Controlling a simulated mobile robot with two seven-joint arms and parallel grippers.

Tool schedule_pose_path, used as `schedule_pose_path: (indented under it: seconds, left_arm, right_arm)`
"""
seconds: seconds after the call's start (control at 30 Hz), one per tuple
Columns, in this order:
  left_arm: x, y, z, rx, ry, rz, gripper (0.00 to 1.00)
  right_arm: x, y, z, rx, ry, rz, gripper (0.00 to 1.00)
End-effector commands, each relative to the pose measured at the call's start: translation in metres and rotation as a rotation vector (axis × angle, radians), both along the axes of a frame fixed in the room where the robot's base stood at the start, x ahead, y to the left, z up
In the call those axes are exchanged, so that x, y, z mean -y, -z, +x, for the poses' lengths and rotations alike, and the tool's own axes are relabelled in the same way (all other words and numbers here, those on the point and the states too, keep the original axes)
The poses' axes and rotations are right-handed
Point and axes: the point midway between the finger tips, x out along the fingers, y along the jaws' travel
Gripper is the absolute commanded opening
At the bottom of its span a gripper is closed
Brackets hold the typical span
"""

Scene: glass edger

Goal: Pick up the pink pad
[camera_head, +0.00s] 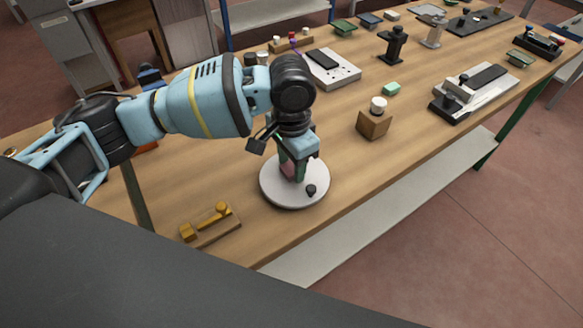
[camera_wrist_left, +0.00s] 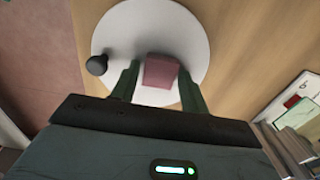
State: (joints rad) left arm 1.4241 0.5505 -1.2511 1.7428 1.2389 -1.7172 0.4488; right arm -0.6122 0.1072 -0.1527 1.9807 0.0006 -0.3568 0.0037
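The pink pad (camera_head: 288,170) is on the round white disc (camera_head: 312,190) at the near edge of the wooden table, partly hidden by my left gripper in the head view. In the left wrist view the pad (camera_wrist_left: 161,72) is a small dusty-pink block, between the two green fingers. My left gripper (camera_head: 293,163) points down over the disc. Its fingers (camera_wrist_left: 158,80) stand open on either side of the pad, with a visible gap on the left; whether the right finger touches the pad I cannot tell. My right gripper is not in view.
A black knob (camera_head: 311,190) stands on the disc's near side. A wooden block with a white top (camera_head: 374,122) is to the right, a green piece (camera_head: 391,88) behind it. A brass piece on a wooden base (camera_head: 212,222) lies to the left. Bare tabletop surrounds the disc.

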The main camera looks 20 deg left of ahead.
Motion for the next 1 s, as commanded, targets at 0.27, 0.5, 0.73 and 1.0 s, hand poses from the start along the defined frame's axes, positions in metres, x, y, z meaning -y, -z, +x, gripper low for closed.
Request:
schedule_pose_path:
  seconds: [0.27,0.5,0.73,1.0]
  left_arm:
    - [0.000,0.000,0.000,0.000,0.000,0.000,0.14]
    - [0.000,0.000,0.000,0.000,0.000,0.000,0.14]
    - [0.000,-0.012,0.000,0.001,0.000,-0.001,0.14]
    - [0.016,-0.037,-0.009,-0.002,0.007,-0.002,0.14]
  right_arm:
    - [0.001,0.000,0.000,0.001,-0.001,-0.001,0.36]
    - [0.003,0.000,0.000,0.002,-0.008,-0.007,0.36]
    - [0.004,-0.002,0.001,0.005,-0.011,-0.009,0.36]
    - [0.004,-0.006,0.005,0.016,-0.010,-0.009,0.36]
